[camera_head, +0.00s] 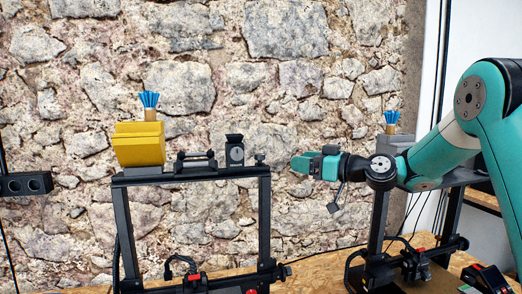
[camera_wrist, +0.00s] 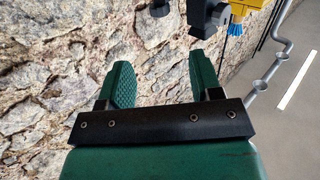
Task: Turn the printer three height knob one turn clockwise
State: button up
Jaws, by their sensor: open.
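A printer with a black upright frame (camera_head: 264,215) stands left of my arm in the head view. A small dark knob (camera_head: 259,159) sits on the right end of its top bar. A dark round part at the top edge of the wrist view (camera_wrist: 158,8) looks like this knob, ahead of the gap between my fingers. I see no number marking this as printer three. My gripper (camera_head: 298,164) is open and empty, level with the knob and to its right, apart from it. Its two green fingers (camera_wrist: 162,78) show in the wrist view.
A yellow box (camera_head: 139,144) and a black block with a round dial (camera_head: 235,152) sit on the top bar. Another printer (camera_head: 378,225) stands behind my arm at right. A wooden bench (camera_head: 325,267) runs below; a rough stone wall (camera_head: 290,100) is behind.

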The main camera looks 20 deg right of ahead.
aim_at(263, 154)
jog(key=p+x, duration=0.5)
jog(key=x, duration=0.7)
jog(key=shift+r+p, duration=0.15)
jog(key=shift+p, duration=0.2)
jog(key=shift+w+a, duration=0.3)
jog(key=shift+w, duration=0.05)
jog(key=shift+f, duration=0.2)
jog(key=c, duration=0.9)
